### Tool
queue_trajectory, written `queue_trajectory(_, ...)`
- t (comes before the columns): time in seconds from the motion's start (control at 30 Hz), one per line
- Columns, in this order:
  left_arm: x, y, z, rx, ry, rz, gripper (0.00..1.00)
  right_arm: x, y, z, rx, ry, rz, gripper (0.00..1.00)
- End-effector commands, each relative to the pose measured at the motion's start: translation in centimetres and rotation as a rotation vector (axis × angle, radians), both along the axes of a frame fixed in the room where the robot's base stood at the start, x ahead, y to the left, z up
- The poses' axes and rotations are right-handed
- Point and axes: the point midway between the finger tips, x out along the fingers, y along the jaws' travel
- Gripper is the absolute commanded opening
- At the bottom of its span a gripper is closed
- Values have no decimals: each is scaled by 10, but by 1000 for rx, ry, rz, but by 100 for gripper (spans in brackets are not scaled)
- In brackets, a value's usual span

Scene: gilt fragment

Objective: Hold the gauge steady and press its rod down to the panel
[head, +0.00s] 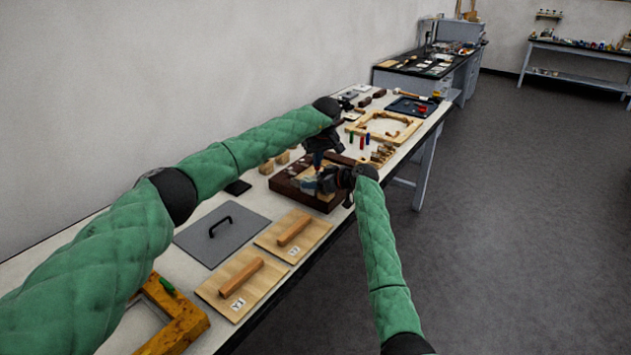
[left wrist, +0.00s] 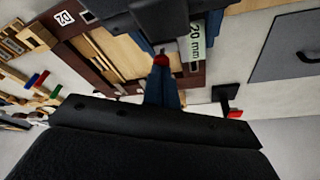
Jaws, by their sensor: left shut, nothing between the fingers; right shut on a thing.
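A light wooden panel in a dark brown frame (head: 318,205) lies on the bench; its pale surface also shows in the left wrist view (left wrist: 122,52). A gauge with a pale "20 mm" label (left wrist: 196,40) stands over it. A small red tip (left wrist: 161,59), which looks like the rod's top, is at the ends of my left gripper's blue fingers (left wrist: 162,72). My left gripper (head: 318,163) is shut and empty above the panel. My right gripper (head: 320,182) is shut on the gauge, low from the right. The rod's lower end is hidden.
A grey plate with a black handle (head: 222,232) and two wooden boards with handles (head: 292,236) (head: 240,284) lie nearer on the bench. Small coloured pegs (head: 363,141) and a light wooden frame (head: 384,126) lie beyond. The floor at right is clear.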

Motion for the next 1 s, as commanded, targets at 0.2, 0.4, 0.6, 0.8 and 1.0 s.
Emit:
queue_trajectory(0.2, 0, 0, 0, 0, 0, 0, 0, 0, 0, 0, 0, 0, 0, 38)
queue_trajectory(0.4, 0, 0, 3, 0, -1, 0, 0, 0, 0, 0, 0, 0, 0, 38)
queue_trajectory(0.6, 0, 0, 15, 0, -1, 0, 0, 0, 0, 0, 0, 0, 0, 38)
queue_trajectory(0.8, 0, 0, 28, 0, -2, 0, 0, 0, 0, 0, 0, 0, 0, 38)
queue_trajectory(1.0, 0, 0, 41, 0, -1, 0, 0, 0, 0, 0, 0, 0, 0, 38)
